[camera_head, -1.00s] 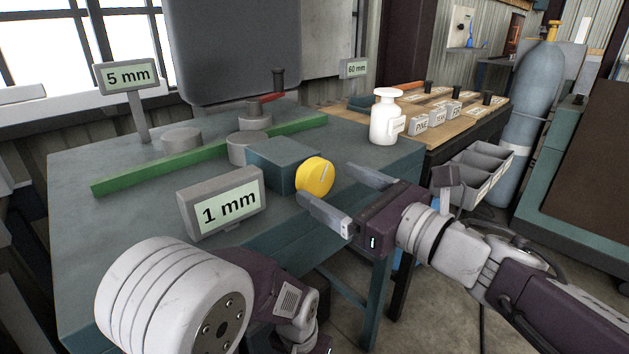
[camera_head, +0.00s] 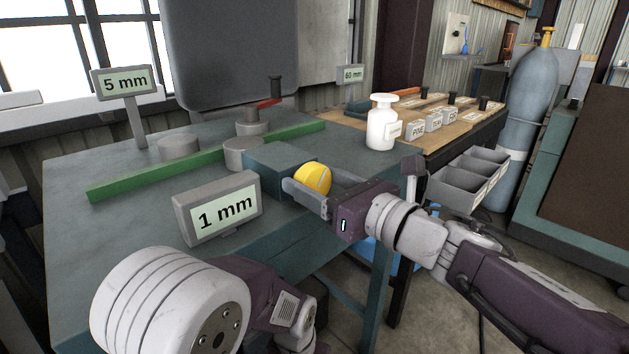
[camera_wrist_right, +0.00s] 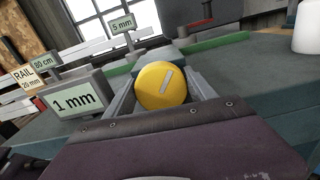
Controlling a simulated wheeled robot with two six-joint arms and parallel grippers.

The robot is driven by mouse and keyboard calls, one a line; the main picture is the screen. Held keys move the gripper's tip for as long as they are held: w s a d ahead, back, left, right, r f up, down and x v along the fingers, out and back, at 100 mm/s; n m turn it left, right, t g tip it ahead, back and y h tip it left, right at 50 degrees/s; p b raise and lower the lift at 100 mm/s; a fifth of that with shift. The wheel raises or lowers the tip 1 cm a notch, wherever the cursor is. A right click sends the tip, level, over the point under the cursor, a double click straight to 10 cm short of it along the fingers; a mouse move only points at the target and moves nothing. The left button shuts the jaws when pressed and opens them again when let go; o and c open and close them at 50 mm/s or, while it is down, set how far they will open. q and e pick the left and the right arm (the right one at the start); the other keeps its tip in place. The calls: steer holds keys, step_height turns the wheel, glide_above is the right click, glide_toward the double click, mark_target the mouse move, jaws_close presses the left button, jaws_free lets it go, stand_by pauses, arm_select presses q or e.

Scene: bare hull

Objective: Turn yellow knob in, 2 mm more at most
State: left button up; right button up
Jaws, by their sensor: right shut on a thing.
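The yellow knob (camera_head: 314,178) is round, with a pale slanted line on its face. It sits on the end of a dark teal block (camera_head: 281,160) on the bench. My right gripper (camera_head: 309,186) is shut on the knob, one finger on each side. In the right wrist view the knob (camera_wrist_right: 161,86) shows between the fingers, its mark tilted. A sign in front of the block reads 1 mm (camera_head: 221,208), and a sign at the back reads 5 mm (camera_head: 125,83). My left arm shows at the bottom, but its gripper is not in view.
A green bar (camera_head: 150,178) lies across the bench (camera_head: 75,235), beside grey round posts (camera_head: 178,147). A white bottle (camera_head: 381,128) stands at the bench's right edge. Grey bins (camera_head: 468,180) and a gas cylinder (camera_head: 530,100) are farther right.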

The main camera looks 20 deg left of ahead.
steer(key=m, duration=0.4)
steer(key=shift+f+p, duration=0.1)
steer(key=shift+p, duration=0.2)
steer(key=o, duration=1.4)
steer(key=p+v, duration=0.1)
steer(key=v, duration=0.8)
steer(key=shift+d+p, duration=0.1)
steer(key=shift+p, duration=0.25)
